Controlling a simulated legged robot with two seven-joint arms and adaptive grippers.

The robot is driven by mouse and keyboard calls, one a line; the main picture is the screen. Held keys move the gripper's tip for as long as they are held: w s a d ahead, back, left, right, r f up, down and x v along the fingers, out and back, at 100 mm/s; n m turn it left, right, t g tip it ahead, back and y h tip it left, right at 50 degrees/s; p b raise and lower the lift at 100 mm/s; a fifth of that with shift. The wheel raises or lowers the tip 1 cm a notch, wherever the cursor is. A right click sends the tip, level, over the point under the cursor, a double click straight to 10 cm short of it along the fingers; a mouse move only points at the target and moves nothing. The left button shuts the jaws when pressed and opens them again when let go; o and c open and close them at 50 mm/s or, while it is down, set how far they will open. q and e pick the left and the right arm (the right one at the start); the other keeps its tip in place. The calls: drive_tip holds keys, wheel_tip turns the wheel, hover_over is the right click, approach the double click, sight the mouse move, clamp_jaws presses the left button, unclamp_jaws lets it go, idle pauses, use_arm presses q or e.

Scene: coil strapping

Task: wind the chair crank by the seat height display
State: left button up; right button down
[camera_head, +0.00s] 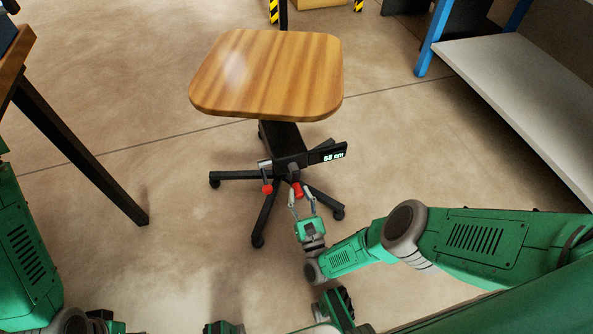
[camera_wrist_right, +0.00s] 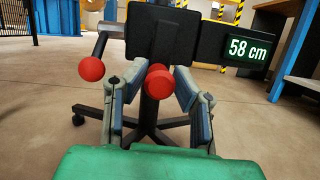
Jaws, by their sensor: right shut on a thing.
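The chair has a wooden seat (camera_head: 270,75) on a black stem. The seat height display (camera_head: 328,153) is on the right of the box under the seat. In the right wrist view the display (camera_wrist_right: 248,49) reads 58 cm. A red crank knob (camera_head: 297,190) faces me at the front of the box. My right gripper (camera_head: 302,196) is shut on this knob, with one finger on each side; the knob also shows in the right wrist view (camera_wrist_right: 159,82). The fingers of my left gripper are out of view.
A second red knob (camera_wrist_right: 91,69) hangs on a lever close to the left of the gripped knob. The black star base (camera_head: 235,175) spreads below. A table leg (camera_head: 85,155) stands at left, a grey shelf (camera_head: 510,80) at right. The floor around the chair is clear.

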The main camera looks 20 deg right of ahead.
drive_tip(key=m+h, duration=0.1)
drive_tip(key=m, duration=0.1)
drive_tip(key=a+m+h, duration=0.1)
drive_tip(key=m, duration=0.1)
drive_tip(key=shift+a+r+m, duration=0.1)
drive_tip(key=shift+r+m, duration=0.05)
drive_tip(key=shift+m, duration=0.15)
drive_tip(key=shift+s+a+m+g+h, duration=0.15)
drive_tip(key=shift+a+m+g+h, duration=0.15)
drive_tip(key=shift+m, duration=0.5)
drive_tip(key=c, duration=1.2)
unclamp_jaws()
drive_tip(key=shift+d, duration=0.1)
